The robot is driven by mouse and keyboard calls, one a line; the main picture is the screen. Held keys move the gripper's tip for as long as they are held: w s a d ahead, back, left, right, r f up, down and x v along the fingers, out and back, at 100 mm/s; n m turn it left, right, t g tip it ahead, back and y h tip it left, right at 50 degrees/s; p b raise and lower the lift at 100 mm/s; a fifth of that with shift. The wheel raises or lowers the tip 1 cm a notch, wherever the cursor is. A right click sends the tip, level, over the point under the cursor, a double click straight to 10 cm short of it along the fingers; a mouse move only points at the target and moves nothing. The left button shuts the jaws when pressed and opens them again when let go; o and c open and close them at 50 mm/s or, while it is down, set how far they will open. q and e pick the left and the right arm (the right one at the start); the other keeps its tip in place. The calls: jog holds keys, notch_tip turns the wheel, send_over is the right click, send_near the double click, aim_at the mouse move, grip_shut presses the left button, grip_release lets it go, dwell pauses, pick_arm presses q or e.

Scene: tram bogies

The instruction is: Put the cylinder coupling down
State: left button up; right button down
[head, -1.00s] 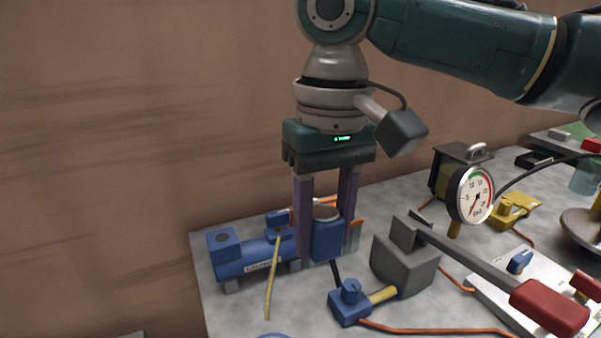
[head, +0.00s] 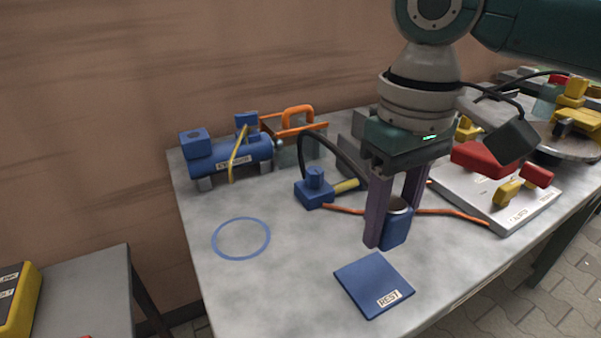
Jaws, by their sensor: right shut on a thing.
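My right gripper (head: 393,224) is shut on a blue block with a round grey top, which I take for the cylinder coupling (head: 397,229). The coupling is upright between the two purple fingers, just behind a flat blue pad marked REST (head: 373,284). I cannot tell whether its underside touches the table. A blue cylinder (head: 230,155) with a white label lies at the back left of the table, apart from the gripper. My left gripper is not in view.
A white board (head: 510,195) with red and yellow parts stands right. A blue ring (head: 241,238) marks clear table (head: 290,265) at front left.

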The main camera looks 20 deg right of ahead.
aim_at(374, 281)
notch_tip(374, 281, down, 7)
jog(key=shift+r+b, duration=0.2)
jog(key=shift+b, duration=0.75)
jog(key=shift+f, duration=0.1)
jog(key=shift+f, duration=0.5)
jog(key=shift+c, duration=2.1)
grip_release()
